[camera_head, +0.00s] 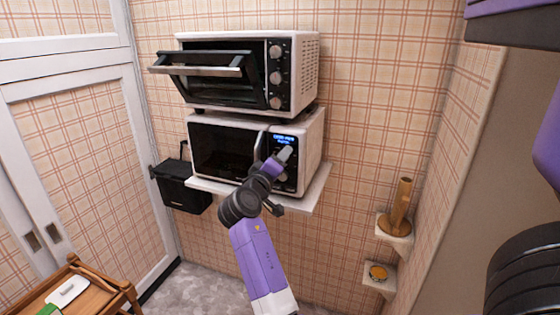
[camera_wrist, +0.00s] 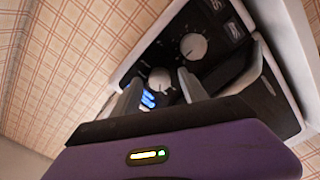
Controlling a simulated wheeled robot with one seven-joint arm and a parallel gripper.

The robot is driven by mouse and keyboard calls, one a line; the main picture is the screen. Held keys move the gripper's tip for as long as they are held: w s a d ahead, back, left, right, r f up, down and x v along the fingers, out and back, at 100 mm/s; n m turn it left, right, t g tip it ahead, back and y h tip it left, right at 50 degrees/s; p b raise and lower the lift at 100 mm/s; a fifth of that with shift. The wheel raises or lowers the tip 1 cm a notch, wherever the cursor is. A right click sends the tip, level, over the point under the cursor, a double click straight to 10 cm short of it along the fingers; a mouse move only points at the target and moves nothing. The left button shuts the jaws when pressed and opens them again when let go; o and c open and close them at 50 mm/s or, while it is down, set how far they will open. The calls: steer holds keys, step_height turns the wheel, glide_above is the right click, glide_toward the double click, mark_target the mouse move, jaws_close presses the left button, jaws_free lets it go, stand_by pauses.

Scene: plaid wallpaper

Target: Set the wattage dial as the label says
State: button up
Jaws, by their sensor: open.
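The white microwave (camera_head: 222,150) sits on a wall shelf, with a dark control panel on its right. Its lit blue display (camera_head: 284,139) carries text too small to read; it also shows in the wrist view (camera_wrist: 148,99). In the wrist view one round pale dial (camera_wrist: 160,80) is beside the display, and a larger pale dial (camera_wrist: 194,46) lies farther away. My gripper (camera_head: 285,153) is in front of the panel and hides much of it in the head view. In the wrist view its open fingers (camera_wrist: 160,77) appear on either side of the nearer dial; contact is unclear.
A toaster oven (camera_head: 305,70) with its own knobs and a partly open door stands directly above the microwave. A black bin (camera_head: 183,190) hangs at left. Small wall shelves at right hold a wooden cylinder (camera_head: 401,205) and a round item (camera_head: 378,272). A wooden cart (camera_head: 95,290) is lower left.

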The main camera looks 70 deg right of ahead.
steer(key=a+b, duration=0.2)
steer(key=a, duration=0.5)
steer(key=shift+a, duration=0.4)
